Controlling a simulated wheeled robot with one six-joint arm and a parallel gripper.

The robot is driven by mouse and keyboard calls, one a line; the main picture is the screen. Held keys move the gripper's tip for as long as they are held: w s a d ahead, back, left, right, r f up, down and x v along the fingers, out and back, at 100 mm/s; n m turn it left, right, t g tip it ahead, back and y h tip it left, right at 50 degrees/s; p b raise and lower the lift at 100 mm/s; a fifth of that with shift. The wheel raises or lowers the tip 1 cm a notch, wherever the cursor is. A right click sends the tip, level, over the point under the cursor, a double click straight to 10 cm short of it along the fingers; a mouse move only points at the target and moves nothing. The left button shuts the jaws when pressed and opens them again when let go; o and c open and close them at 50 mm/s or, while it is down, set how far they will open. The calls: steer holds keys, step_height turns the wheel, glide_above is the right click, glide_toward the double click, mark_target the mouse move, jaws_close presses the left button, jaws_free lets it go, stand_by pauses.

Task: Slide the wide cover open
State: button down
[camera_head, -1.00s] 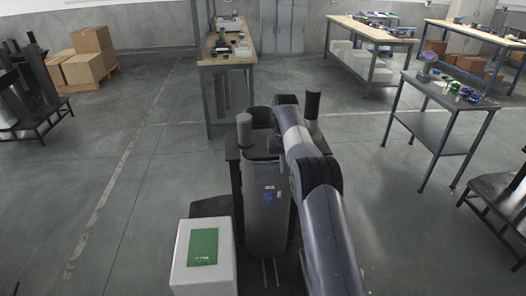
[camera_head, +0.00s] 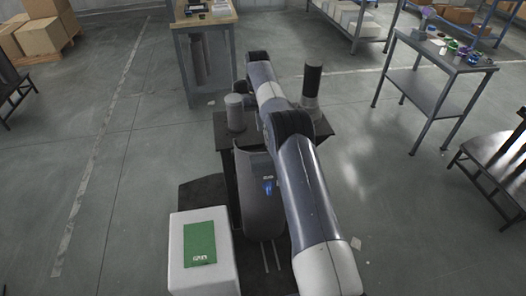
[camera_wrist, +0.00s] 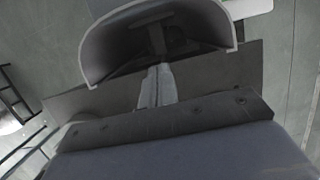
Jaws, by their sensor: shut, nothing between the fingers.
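I cannot make out for certain which thing is the wide cover. In the wrist view my gripper (camera_wrist: 157,84) shows as two pale fingers pressed together, with nothing between them. A broad curved shell with a pale rim (camera_wrist: 237,30) arches above them; I cannot tell whether they touch it. In the head view a dark stand (camera_head: 222,128) carries a short grey cylinder (camera_head: 235,118) on the left and a taller dark cylinder with a pale band (camera_head: 312,85) on the right. My arm reaches forward between them and hides my gripper in that view.
A wooden-topped workbench (camera_head: 205,20) stands ahead. A grey two-tier table (camera_head: 440,52) with small items is at right, near a dark chair-like frame (camera_head: 495,165). Cartons (camera_head: 45,35) stand at far left. The floor at left is largely clear.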

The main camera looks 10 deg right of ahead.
mark_target(264, 153)
steer(key=p+x, duration=0.1)
steer(key=x, duration=0.6)
steer(key=shift+s+f, duration=0.15)
steer(key=shift+f, duration=0.15)
steer(key=shift+s+f+p, duration=0.2)
steer(key=shift+s+p, duration=0.25)
steer(key=shift+s, duration=0.55)
steer(key=shift+s+f+p, duration=0.2)
steer(key=shift+s+p, duration=0.2)
steer(key=shift+s, duration=0.6)
